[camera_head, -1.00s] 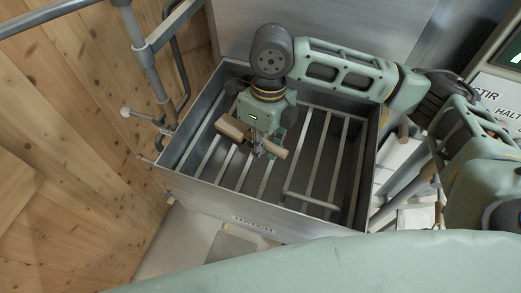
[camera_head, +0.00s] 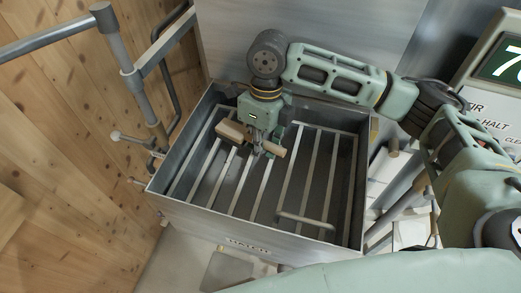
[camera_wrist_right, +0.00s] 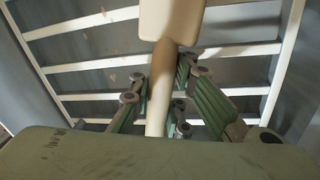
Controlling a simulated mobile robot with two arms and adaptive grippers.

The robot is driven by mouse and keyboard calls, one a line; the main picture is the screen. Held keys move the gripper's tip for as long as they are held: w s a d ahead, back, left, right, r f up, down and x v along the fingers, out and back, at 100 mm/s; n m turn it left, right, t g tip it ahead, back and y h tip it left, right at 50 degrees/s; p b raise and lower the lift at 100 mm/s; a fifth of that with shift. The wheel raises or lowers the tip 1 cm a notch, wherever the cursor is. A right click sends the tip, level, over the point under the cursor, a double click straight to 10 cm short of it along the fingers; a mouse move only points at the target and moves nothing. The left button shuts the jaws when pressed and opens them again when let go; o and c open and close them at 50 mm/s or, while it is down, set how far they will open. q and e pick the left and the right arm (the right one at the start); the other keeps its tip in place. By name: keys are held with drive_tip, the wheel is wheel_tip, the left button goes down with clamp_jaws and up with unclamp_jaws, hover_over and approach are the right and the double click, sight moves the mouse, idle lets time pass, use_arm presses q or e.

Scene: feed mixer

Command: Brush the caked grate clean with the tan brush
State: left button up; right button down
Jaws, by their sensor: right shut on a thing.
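The tan brush (camera_head: 232,132) is held over the grate by my right gripper (camera_head: 258,152). Its handle (camera_wrist_right: 160,90) runs between the fingers in the right wrist view, with the block of the brush (camera_wrist_right: 171,18) at the top of that picture. My right gripper (camera_wrist_right: 172,98) is shut on it. The grate (camera_head: 305,180) is a set of pale bars inside a grey metal hopper (camera_head: 190,213). A few small brownish specks show on the bars in the wrist view. I cannot tell whether the bristles touch the bars. My left gripper is not in view.
A handle bar (camera_head: 305,221) crosses the grate's front right. A panel with a green display (camera_head: 508,62) stands at the right. A rail (camera_head: 45,42) and a wooden wall (camera_head: 60,150) are at the left.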

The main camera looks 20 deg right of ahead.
drive_tip(key=shift+s+a+r, duration=0.1)
drive_tip(key=shift+s+a, duration=0.45)
drive_tip(key=shift+s, duration=0.2)
drive_tip(key=shift+s+a+f, duration=0.1)
drive_tip(key=shift+s+a, duration=0.4)
drive_tip(key=shift+s, duration=0.3)
drive_tip(key=shift+s+a+r, duration=0.1)
drive_tip(key=shift+s+a, duration=0.45)
drive_tip(key=shift+s, duration=0.2)
drive_tip(key=shift+w+d+f, duration=0.1)
drive_tip(key=shift+w+d, duration=0.45)
drive_tip(key=shift+w, duration=0.25)
drive_tip(key=shift+w+d+f, duration=0.1)
drive_tip(key=shift+w+d, duration=0.4)
drive_tip(key=shift+w, duration=0.25)
drive_tip(key=shift+w+d, duration=0.55)
drive_tip(key=shift+w, duration=0.25)
drive_tip(key=shift+s+a, duration=2.55)
drive_tip(key=shift+s, duration=1.25)
drive_tip(key=shift+w+d, duration=0.85)
drive_tip(key=shift+w, duration=0.45)
drive_tip(key=shift+w+d, duration=0.9)
drive_tip(key=shift+w, duration=0.35)
drive_tip(key=shift+w+d, duration=0.85)
drive_tip(key=shift+w, duration=0.45)
drive_tip(key=shift+a+r, duration=0.1)
drive_tip(key=shift+r, duration=0.05)
